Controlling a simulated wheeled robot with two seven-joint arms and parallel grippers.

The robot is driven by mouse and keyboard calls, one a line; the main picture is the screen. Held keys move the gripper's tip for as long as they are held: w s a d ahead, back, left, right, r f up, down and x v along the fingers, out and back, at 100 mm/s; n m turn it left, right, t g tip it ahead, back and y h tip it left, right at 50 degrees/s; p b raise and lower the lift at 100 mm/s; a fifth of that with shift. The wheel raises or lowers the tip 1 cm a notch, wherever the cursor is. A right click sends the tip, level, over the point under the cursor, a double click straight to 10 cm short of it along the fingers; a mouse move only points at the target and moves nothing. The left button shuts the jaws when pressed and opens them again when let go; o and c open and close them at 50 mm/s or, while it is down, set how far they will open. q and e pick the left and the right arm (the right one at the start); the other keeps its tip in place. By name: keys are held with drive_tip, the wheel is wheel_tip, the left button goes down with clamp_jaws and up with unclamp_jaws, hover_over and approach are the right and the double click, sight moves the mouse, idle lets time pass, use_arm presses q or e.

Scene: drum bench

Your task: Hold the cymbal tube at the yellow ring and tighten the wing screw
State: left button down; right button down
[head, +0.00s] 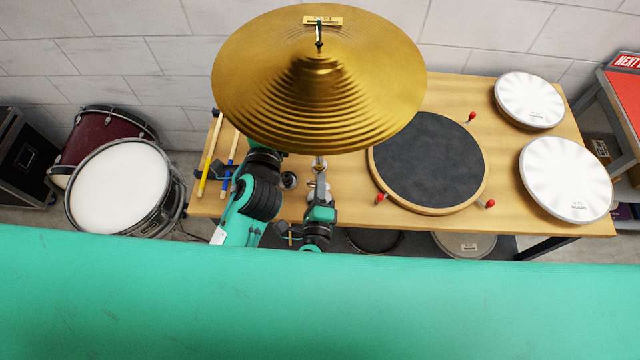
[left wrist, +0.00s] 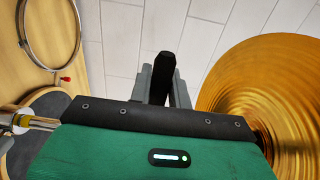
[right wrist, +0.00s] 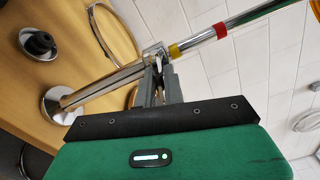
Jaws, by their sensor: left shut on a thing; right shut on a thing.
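The gold cymbal (head: 318,100) stands on a chrome tube (right wrist: 200,38), which carries a yellow ring (right wrist: 174,51) and a red ring (right wrist: 221,30). My right gripper (right wrist: 158,68) is shut on a small metal part at the tube's clamp, just below the yellow ring; I take it for the wing screw, mostly hidden by the fingers. In the head view my right gripper (head: 319,193) is below the cymbal. My left gripper (left wrist: 165,75) is shut on a dark, upright piece (left wrist: 165,60) that I cannot identify. The cymbal hides its fingers in the head view.
The wooden bench (head: 520,180) holds a dark round pad (head: 430,160) with red-tipped screws, two white pads (head: 530,98), sticks (head: 210,155) and a small black stand part (head: 288,180). A drum (head: 120,185) stands left of the bench. The cymbal overhangs both hands.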

use_arm(q)
drive_tip(key=shift+r, duration=0.1)
use_arm(e)
drive_tip(key=m, duration=0.3)
drive_tip(key=shift+f+m, duration=0.2)
drive_tip(key=shift+m, duration=0.2)
drive_tip(key=m, duration=0.3)
drive_tip(key=shift+m, duration=0.3)
drive_tip(key=m, duration=0.5)
drive_tip(key=shift+a+f+m, duration=0.1)
drive_tip(key=shift+f+m, duration=0.05)
drive_tip(key=shift+m, duration=0.55)
drive_tip(key=c, duration=1.5)
unclamp_jaws()
drive_tip(key=shift+a, duration=0.1)
